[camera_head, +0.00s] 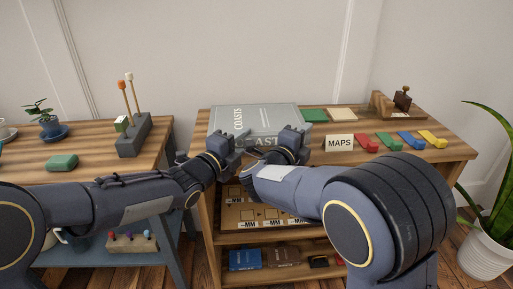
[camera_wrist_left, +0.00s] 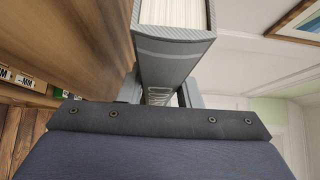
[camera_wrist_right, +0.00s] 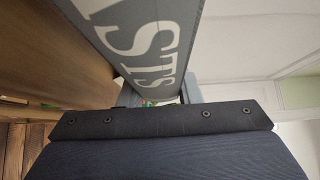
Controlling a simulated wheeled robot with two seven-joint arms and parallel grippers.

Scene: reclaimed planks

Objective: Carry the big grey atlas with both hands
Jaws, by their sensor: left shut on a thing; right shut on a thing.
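The big grey atlas (camera_head: 255,118) lies flat at the left part of the right-hand wooden table, its cover reading COASTS and its spine facing me. My left gripper (camera_head: 236,142) is shut on the atlas near the left end of its spine; the left wrist view shows the page block and grey cover (camera_wrist_left: 172,42) between the fingers. My right gripper (camera_head: 290,140) is shut on the atlas further right along the spine; the spine lettering (camera_wrist_right: 150,45) fills the right wrist view. The fingertips are partly hidden. I cannot tell whether the atlas touches the tabletop.
A MAPS sign (camera_head: 339,143) stands right of the atlas, with red, green, blue and yellow blocks (camera_head: 401,140) beyond it. A green book (camera_head: 314,115) lies behind. A gap separates the tables.

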